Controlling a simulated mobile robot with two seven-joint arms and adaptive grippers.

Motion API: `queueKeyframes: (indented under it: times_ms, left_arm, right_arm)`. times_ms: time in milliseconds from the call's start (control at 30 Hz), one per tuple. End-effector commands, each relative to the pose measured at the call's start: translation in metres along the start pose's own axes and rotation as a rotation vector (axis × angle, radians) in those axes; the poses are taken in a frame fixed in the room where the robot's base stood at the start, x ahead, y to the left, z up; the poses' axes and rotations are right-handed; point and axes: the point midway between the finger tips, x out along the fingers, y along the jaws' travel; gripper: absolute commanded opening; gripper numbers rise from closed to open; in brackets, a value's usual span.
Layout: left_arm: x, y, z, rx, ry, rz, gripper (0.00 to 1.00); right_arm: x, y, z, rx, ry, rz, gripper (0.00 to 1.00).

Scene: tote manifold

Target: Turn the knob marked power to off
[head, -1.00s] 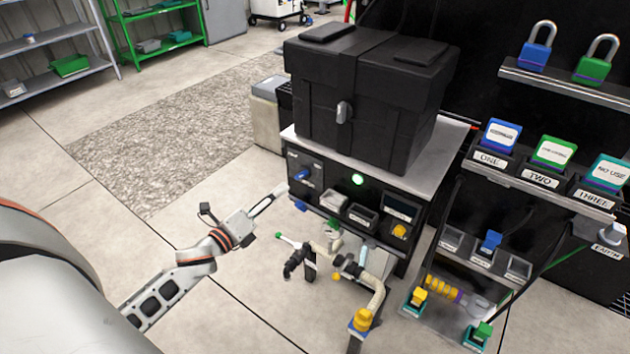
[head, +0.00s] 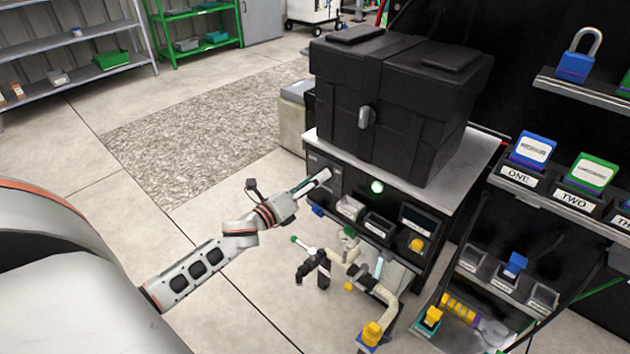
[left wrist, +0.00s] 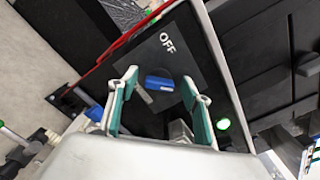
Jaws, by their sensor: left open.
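The power knob (left wrist: 159,82) is blue and sits on a dark panel plate (left wrist: 150,60) marked OFF in the left wrist view. My left gripper (left wrist: 158,100) is open, with one green-padded finger on each side of the knob in that view. I cannot tell whether the fingers touch it. In the head view my left gripper (head: 320,180) is at the left end of the cabinet's front panel (head: 350,186), and it hides the knob there. My right gripper is not in view.
A large black case (head: 395,100) stands on the cabinet top. A green lamp (head: 376,187) glows on the panel, right of my gripper. Small bins (head: 350,208) and pipework (head: 350,270) lie below. A rack with padlocks and tags (head: 560,180) stands at the right.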

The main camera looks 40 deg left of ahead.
Motion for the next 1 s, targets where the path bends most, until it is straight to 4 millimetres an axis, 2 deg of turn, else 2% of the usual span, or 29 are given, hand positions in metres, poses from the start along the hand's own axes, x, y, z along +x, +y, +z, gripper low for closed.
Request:
queueKeyframes:
  times_ms: [267, 300, 433, 767, 1000]
  left_arm:
    - [0.002, 0.000, 0.000, -0.001, 0.000, 0.000, 0.49]
    - [0.002, 0.000, 0.000, -0.001, 0.000, 0.000, 0.43]
    - [0.002, 0.000, 0.000, -0.001, 0.000, 0.000, 0.10]
    - [0.002, -0.001, 0.001, -0.023, -0.001, 0.000, 0.10]
    - [0.003, -0.002, 0.003, -0.134, -0.003, -0.002, 0.10]
  right_arm:
    - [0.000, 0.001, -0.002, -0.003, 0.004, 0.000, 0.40]
    - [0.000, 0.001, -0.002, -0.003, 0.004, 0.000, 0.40]
    - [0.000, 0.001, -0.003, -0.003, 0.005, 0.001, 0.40]
    - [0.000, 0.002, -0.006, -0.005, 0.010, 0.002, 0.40]
    - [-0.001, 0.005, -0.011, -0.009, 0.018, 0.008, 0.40]
